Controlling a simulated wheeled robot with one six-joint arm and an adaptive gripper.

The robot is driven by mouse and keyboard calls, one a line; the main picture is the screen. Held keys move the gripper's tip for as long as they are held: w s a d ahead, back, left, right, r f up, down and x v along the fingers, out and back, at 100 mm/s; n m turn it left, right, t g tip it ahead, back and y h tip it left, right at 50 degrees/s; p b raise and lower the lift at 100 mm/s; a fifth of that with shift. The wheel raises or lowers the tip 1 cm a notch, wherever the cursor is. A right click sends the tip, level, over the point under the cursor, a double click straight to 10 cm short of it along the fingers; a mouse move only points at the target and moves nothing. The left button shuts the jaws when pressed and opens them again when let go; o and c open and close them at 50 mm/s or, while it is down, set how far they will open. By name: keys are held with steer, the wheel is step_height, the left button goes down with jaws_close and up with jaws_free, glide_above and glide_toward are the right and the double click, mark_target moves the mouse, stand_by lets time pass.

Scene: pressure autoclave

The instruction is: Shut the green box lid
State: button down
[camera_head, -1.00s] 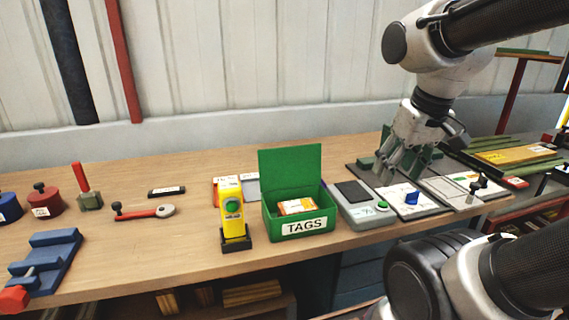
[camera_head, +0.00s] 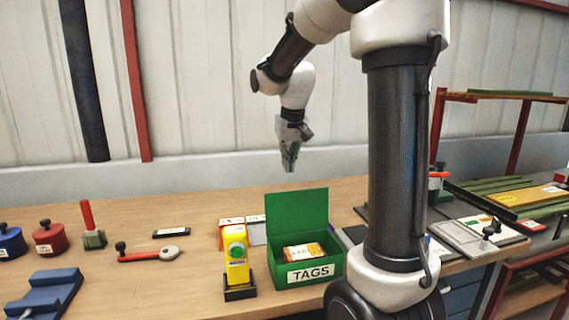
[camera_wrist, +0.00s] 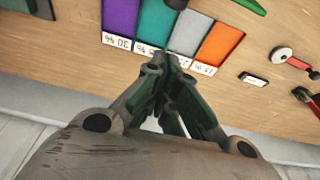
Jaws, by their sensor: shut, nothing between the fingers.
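The green box (camera_head: 318,270) with the "TAGS" label stands on the wooden bench in the head view. Its green lid (camera_head: 297,216) is open and stands upright at the back of the box. Orange-and-white tags (camera_head: 303,252) lie inside. My gripper (camera_head: 289,166) points down in the air behind and above the lid, apart from it. Its fingers are together and hold nothing. In the wrist view the closed fingers (camera_wrist: 172,70) point toward a row of coloured labelled pieces; part of a dark green thing (camera_wrist: 30,8) shows at the top left corner.
A yellow device (camera_head: 236,252) in a black stand is close to the box's left. Coloured pieces (camera_wrist: 215,45) with labels lie behind the box. A red-handled wrench-like tool (camera_head: 150,255) lies further left. My arm hides the bench right of the box.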

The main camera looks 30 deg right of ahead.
steer(key=a+x, duration=0.1)
steer(key=x, duration=0.6)
steer(key=shift+s+r, duration=0.1)
steer(key=shift+s, duration=1.9)
